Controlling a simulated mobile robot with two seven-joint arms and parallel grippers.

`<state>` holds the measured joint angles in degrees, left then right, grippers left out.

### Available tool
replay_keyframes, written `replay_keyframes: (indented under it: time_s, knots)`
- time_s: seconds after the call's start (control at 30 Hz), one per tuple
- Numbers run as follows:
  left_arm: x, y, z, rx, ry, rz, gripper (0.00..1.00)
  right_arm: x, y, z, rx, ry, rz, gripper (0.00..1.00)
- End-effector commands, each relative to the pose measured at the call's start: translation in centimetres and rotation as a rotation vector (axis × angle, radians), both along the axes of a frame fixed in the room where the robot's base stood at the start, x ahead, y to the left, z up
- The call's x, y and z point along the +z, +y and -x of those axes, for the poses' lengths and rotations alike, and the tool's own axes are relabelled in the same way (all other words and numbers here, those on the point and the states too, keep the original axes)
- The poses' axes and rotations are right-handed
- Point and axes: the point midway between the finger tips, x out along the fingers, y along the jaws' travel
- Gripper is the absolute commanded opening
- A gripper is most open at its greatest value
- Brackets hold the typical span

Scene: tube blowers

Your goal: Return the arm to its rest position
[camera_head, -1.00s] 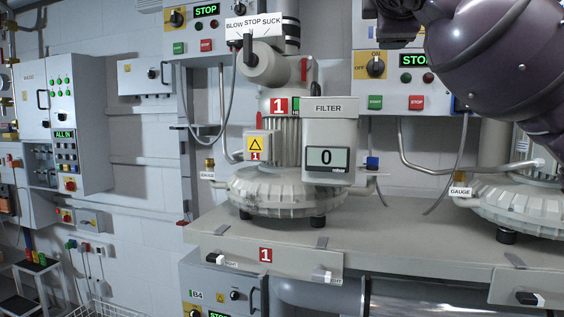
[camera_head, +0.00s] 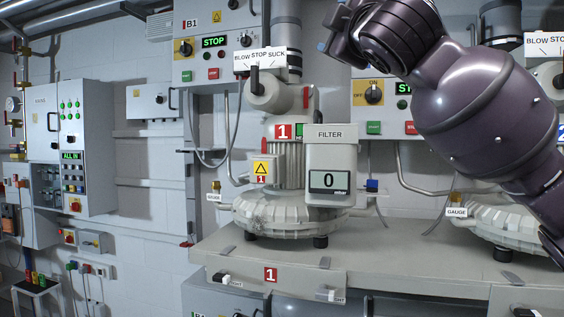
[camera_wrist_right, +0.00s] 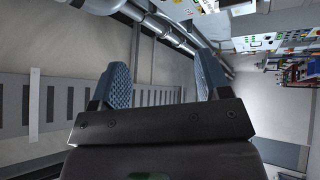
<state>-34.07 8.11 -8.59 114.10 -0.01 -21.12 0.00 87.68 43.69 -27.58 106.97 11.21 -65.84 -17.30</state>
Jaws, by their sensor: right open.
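My right arm (camera_head: 480,95) fills the right side of the head view, raised and bent in front of the blower bench. Its gripper fingers are not clear in that view. In the right wrist view my right gripper (camera_wrist_right: 160,88) is open, with two blue ridged finger pads wide apart and nothing between them. Beyond the fingers are a pale floor and wall, with a pipe running across the top. My left gripper is in neither view.
Blower 1 (camera_head: 275,214) with its filter box (camera_head: 331,160) reading 0 stands on the grey bench (camera_head: 400,258). A second blower (camera_head: 515,212) is partly behind my arm. Control boxes (camera_head: 210,48) hang on the wall. A small stool (camera_head: 36,286) stands at the far left.

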Motion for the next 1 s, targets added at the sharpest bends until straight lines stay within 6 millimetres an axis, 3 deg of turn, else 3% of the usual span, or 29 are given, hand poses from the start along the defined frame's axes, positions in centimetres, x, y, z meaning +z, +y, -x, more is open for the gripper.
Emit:
replay_keyframes:
  time_s: [0.27,0.5,0.77,1.0]
  knots:
    - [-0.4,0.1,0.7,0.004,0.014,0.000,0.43,-8.8,1.2,-3.9,0.212,0.046,-0.123,0.70]
    - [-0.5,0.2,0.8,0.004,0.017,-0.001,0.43,-18.6,0.4,-6.5,0.335,0.131,-0.261,0.70]
    - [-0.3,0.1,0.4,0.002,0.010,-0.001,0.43,-29.8,-1.7,-7.7,0.395,0.233,-0.417,0.70]
    - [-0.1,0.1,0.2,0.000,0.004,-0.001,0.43,-40.3,-4.4,-7.1,0.390,0.331,-0.561,0.70]
